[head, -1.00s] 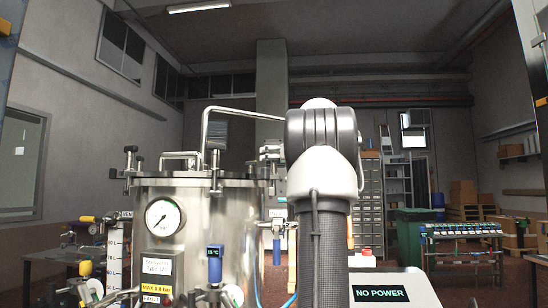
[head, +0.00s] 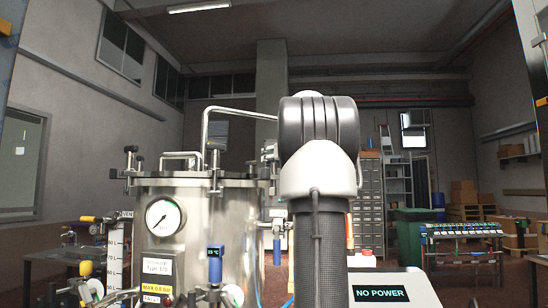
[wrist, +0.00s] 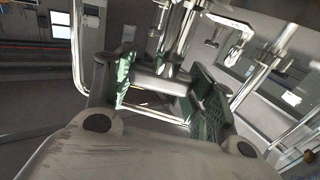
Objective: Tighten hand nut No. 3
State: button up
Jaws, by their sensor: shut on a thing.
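The steel pressure vessel (head: 200,228) stands left of centre in the head view, its round lid (head: 165,175) ringed by clamps with hand nuts. One hand nut (head: 131,150) is at the lid's left edge and another (head: 215,147) at its front. No nut number is readable. In the wrist view my gripper (wrist: 165,82) has its two green-padded fingers on either side of a short grey bar, which looks like a hand nut (wrist: 160,86), and is shut on it. A bright metal rod rises just beyond. In the head view my gripper is hidden behind my arm.
A bent pipe (head: 235,109) rises above the lid. A box with a "NO POWER" display (head: 380,293) stands at the lower right. Shelves and a green bin stand behind.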

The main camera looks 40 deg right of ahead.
jog(key=m+h, duration=0.1)
jog(key=g+h, duration=0.1)
jog(key=shift+f+m+h, duration=0.3)
jog(key=shift+f+m, duration=0.05)
jog(key=shift+m, duration=0.05)
jog(key=shift+r+h, duration=0.2)
jog(key=shift+h, duration=0.1)
jog(key=shift+r, duration=0.15)
jog(key=o, duration=1)
jog(key=v, duration=1.2)
jog(key=shift+a+r, duration=0.1)
jog(key=shift+r, duration=0.05)
